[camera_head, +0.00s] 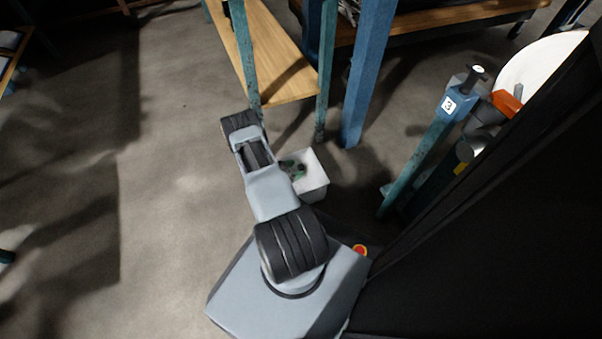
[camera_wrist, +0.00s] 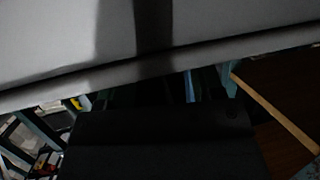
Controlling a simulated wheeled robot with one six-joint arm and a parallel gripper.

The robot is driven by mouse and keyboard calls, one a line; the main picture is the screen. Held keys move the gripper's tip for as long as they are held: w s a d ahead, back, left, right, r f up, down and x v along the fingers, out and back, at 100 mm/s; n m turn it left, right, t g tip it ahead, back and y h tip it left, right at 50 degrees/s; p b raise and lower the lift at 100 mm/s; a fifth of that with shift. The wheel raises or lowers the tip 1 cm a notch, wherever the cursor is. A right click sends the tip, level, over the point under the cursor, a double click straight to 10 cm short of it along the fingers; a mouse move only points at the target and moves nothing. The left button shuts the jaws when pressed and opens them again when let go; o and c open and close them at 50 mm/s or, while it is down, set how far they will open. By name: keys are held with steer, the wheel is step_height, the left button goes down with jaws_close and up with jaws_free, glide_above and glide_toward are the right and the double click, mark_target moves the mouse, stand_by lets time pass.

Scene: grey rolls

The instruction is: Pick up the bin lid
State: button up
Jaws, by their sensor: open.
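A small white bin (camera_head: 316,185) stands on the floor just right of my arm in the head view. Dark and green items show inside its open top, partly hidden by my arm. I cannot make out a separate bin lid in either view. My arm reaches up from my base, and its far end is hidden. My gripper's fingers do not show clearly in either view. The wrist view is dark, with a pale surface across the top and a dark block below that I cannot identify.
A wooden-topped table (camera_head: 268,55) with teal legs and a blue post (camera_head: 368,70) stand beyond the bin. A teal stand marked 3 (camera_head: 447,105) and a white round object (camera_head: 540,68) are at right. The floor (camera_head: 170,190) at left is clear.

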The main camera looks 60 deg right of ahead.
mark_target(301, 166)
steer(key=shift+b+x, duration=0.55)
steer(key=shift+x, duration=1.2)
steer(key=c, duration=1)
